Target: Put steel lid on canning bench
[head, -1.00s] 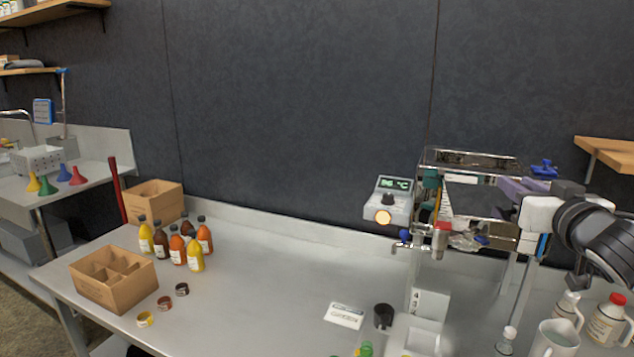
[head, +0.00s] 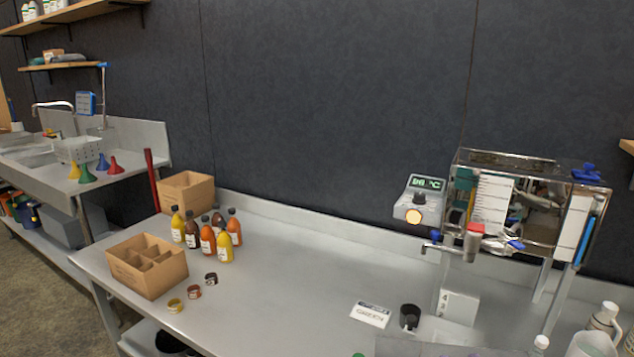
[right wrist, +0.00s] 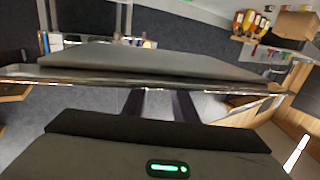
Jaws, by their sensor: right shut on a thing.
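The steel lid (right wrist: 150,64) is a flat sheet with a shiny edge and spans most of the right wrist view. My right gripper (right wrist: 160,92) is shut on the lid's near edge. A flat grey sheet, which looks like the lid (head: 430,347), shows at the bottom of the head view. My right gripper is out of the head view. The steel canning bench (head: 280,290) runs across the head view. My left gripper is not in view.
The evaporator (head: 515,205) stands at the right with a controller (head: 420,200) beside it. Sauce bottles (head: 207,236), a divided box (head: 148,268) and small tape rings (head: 194,292) occupy the left. The bench middle is clear.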

